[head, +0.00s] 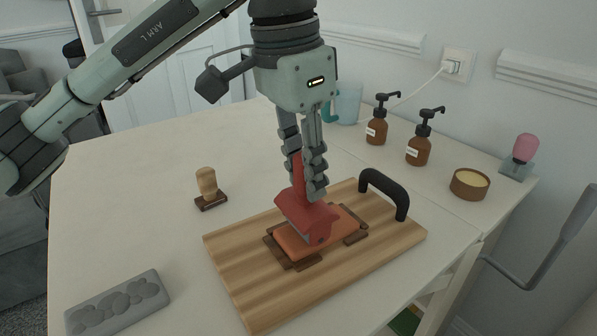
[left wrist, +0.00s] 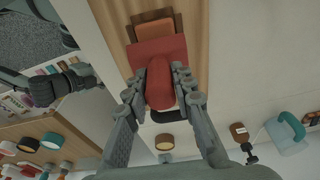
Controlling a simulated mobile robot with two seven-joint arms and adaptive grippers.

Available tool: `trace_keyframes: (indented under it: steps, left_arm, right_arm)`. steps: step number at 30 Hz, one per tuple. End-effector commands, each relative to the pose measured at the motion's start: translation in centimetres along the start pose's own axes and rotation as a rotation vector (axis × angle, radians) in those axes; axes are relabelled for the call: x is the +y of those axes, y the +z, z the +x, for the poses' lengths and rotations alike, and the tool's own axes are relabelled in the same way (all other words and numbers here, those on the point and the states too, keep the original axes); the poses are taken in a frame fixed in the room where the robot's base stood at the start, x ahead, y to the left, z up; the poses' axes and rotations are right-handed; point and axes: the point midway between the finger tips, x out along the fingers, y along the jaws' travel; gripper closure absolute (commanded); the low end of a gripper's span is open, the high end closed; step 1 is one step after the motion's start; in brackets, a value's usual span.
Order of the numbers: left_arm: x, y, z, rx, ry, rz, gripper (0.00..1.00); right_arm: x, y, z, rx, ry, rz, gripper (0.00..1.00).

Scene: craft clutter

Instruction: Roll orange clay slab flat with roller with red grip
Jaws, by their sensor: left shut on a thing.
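The orange clay slab (head: 290,243) lies on a wooden board (head: 238,270), between dark brown strips. My left gripper (head: 311,187) is shut on the upright red grip of the roller (head: 308,218). The roller's red body sits over the middle of the slab, slightly tilted. It seems to touch the clay, but its underside is hidden. In the left wrist view the red grip (left wrist: 159,85) is between both fingers, and an orange end of the slab (left wrist: 155,32) shows beyond the red body. My right gripper (left wrist: 62,86) shows at the left there; its jaws are unclear.
The board has a black handle (head: 385,190) at its far right. Two brown pump bottles (head: 377,127), a mug (head: 347,103), a round tin (head: 469,184) and a pink-topped tool (head: 524,150) stand behind.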

Motion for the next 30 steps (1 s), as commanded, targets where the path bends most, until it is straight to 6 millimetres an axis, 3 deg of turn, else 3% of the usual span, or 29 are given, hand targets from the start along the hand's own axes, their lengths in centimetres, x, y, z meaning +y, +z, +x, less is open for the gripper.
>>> trace_keyframes:
  steps: [9, 30]
  left_arm:
    - [0.0, -1.9, 0.5, -0.004, 0.001, 0.000, 1.00]
    - [0.0, -2.0, 0.6, -0.006, 0.002, 0.000, 1.00]
  right_arm:
    - [0.1, 0.3, 0.2, -0.005, 0.002, -0.002, 0.23]
    - [-0.4, -0.8, 0.2, 0.039, -0.008, -0.004, 0.23]
